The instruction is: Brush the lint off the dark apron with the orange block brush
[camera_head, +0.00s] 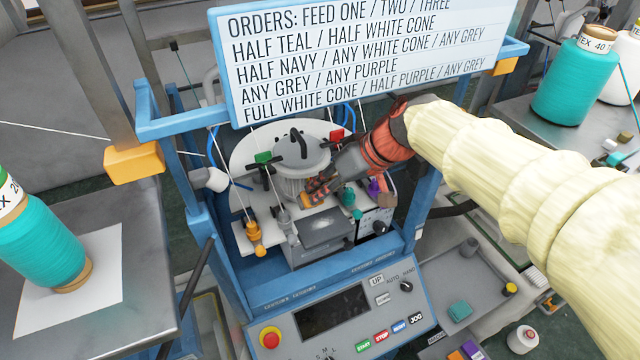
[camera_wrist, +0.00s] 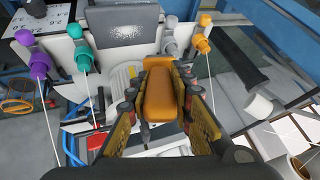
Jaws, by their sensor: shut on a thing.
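My gripper (camera_head: 314,192) is shut on the orange block brush (camera_wrist: 160,98), which sits between its two fingers in the wrist view. In the head view the brush (camera_head: 307,201) shows as a small orange patch at the fingertips, just behind the dark apron. The apron (camera_head: 322,232) is a dark grey sloped panel at the front of the machine. It also shows in the wrist view (camera_wrist: 108,28), with pale lint speckles in its middle. The brush appears apart from the apron. Its bristles are hidden.
A grey cylinder (camera_head: 297,165) stands behind the gripper. Orange (camera_head: 254,236), teal (camera_head: 349,200) and purple (camera_head: 375,189) yarn feeders flank the apron, with thin yarns running upward. A control panel (camera_head: 345,310) lies below. The order board (camera_head: 365,50) and blue frame posts hem in the space.

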